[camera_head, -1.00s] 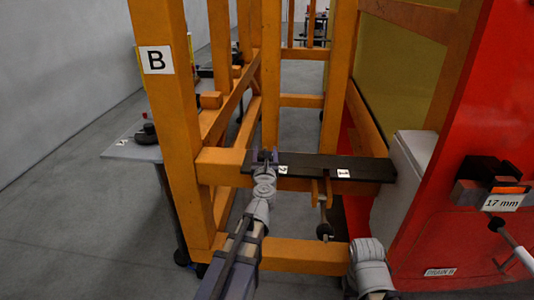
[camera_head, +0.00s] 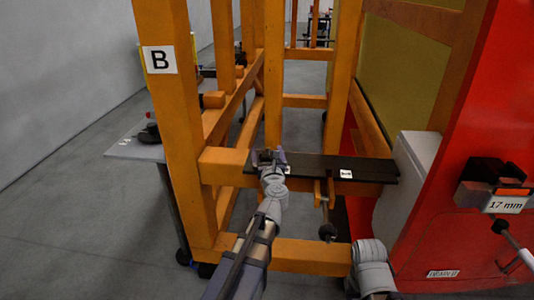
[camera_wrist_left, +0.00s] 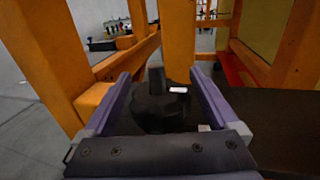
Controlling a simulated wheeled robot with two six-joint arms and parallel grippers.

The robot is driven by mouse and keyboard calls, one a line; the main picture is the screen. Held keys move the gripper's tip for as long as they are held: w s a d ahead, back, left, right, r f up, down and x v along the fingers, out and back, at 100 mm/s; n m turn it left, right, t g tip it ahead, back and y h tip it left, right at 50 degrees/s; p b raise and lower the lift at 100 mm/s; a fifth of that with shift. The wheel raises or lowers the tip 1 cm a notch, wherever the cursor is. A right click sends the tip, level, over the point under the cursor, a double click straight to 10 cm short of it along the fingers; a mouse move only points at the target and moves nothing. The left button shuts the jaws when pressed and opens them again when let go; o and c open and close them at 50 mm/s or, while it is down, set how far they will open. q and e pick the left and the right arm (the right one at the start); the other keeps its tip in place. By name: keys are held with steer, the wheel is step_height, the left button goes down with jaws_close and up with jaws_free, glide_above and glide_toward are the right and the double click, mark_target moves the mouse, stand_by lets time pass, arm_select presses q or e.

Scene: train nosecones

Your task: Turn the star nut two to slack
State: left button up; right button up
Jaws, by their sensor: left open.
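A black knob with an upright post (camera_wrist_left: 157,108) shows in the left wrist view, between the two purple fingers of my left gripper (camera_wrist_left: 160,90); I take it for star nut two. The fingers are open, one on each side of it; I cannot tell whether they touch it. In the head view my left gripper (camera_head: 268,157) is over the left end of the dark plate (camera_head: 318,166) and hides the knob. Another dark knob (camera_head: 327,232) hangs on a rod below the plate. My right gripper is out of view.
Orange posts and beams (camera_head: 177,120) frame the plate, with a "B" sign on the left post. A grey side table (camera_head: 137,151) is left.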

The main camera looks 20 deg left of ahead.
mark_target(268, 160)
arm_select(q)
steer(key=v, duration=0.7)
steer(key=shift+s+d, duration=0.2)
steer(key=shift+s, duration=0.15)
stand_by(0.4)
